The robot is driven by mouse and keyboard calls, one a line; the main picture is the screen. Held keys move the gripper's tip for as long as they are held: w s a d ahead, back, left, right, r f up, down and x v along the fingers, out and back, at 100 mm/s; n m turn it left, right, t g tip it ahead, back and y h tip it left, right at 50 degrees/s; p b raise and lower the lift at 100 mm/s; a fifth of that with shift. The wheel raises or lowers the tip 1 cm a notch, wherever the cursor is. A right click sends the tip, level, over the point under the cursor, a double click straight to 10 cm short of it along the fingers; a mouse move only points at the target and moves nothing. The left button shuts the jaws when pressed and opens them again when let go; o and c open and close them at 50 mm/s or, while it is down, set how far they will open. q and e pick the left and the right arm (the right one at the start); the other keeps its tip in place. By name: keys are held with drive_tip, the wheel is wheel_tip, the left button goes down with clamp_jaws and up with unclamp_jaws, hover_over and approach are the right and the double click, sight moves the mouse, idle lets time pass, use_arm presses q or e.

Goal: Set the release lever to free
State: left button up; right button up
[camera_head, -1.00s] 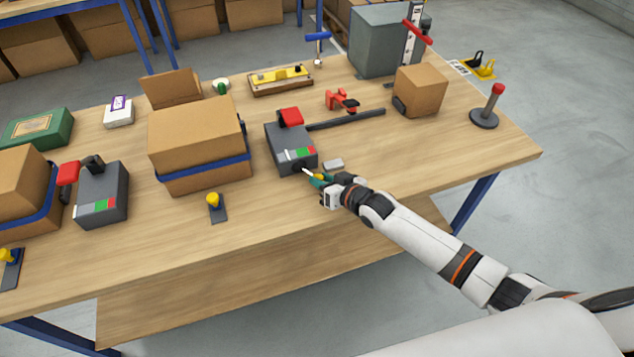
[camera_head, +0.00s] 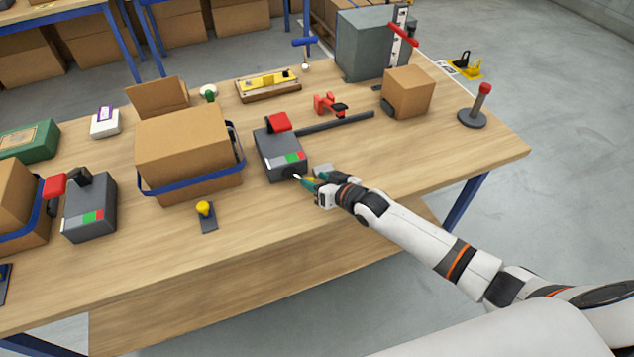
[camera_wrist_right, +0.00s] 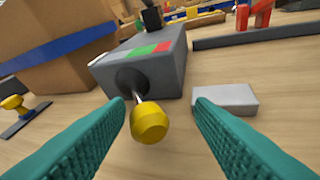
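A dark grey box (camera_head: 268,160) stands on the table, with a white, green and red strip on its top and a red block at its back. In the right wrist view the lever shows as a thin metal shaft from a dark round socket, ending in a yellow knob (camera_wrist_right: 150,122). The knob points towards the wrist camera and slightly right. My right gripper (camera_head: 305,181) is at the box's front; its teal fingers (camera_wrist_right: 160,128) are open on either side of the knob, with gaps showing. My left gripper is not in view.
A small light grey block (camera_wrist_right: 226,98) lies right of the lever, close to the right finger. A cardboard box with a blue band (camera_head: 185,145) stands left. A similar grey box (camera_head: 88,215) is farther left. A dark rail (camera_head: 335,123) runs behind.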

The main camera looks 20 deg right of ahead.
drive_tip(key=shift+s+f, duration=0.1)
drive_tip(key=shift+f, duration=0.05)
drive_tip(key=v, duration=1.1)
drive_tip(key=shift+s+r, duration=0.25)
drive_tip(key=shift+s, duration=0.05)
